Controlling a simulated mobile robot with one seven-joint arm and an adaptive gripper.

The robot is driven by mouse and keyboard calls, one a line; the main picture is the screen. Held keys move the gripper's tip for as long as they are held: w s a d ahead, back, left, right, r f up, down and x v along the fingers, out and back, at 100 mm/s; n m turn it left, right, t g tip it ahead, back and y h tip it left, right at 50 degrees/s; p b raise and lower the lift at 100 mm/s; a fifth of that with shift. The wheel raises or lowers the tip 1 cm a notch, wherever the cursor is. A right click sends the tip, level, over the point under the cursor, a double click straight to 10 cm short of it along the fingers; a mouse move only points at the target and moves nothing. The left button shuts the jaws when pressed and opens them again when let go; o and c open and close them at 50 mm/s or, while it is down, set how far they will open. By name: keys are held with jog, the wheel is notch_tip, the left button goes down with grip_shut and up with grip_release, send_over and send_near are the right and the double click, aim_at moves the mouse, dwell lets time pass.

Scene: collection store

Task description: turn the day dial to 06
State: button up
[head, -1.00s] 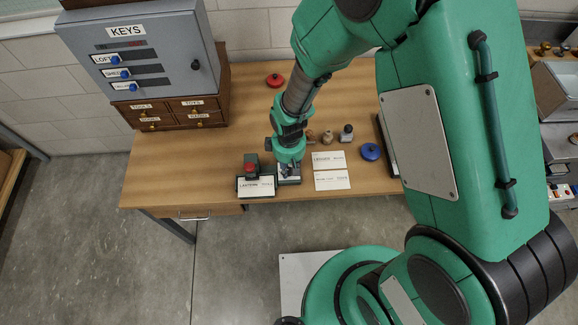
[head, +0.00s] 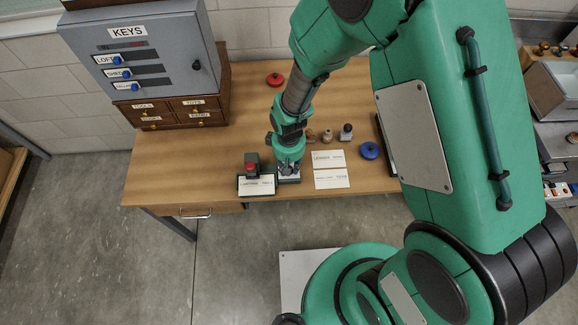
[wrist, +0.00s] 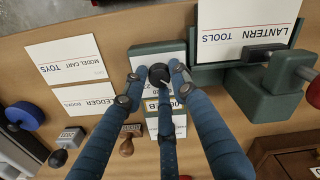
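My gripper also shows in the head view (head: 288,168).
A stand with a LANTERN card (head: 256,184) and a red-knobbed green device (head: 251,165) are close on the left. Cards (head: 329,160), stamps (head: 327,136) and a blue round object (head: 369,151) lie right. A key cabinet (head: 150,55) stands back left.

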jog(key=shift+o, duration=0.9)
notch_tip(320, 180, up, 12)
dwell(0.7)
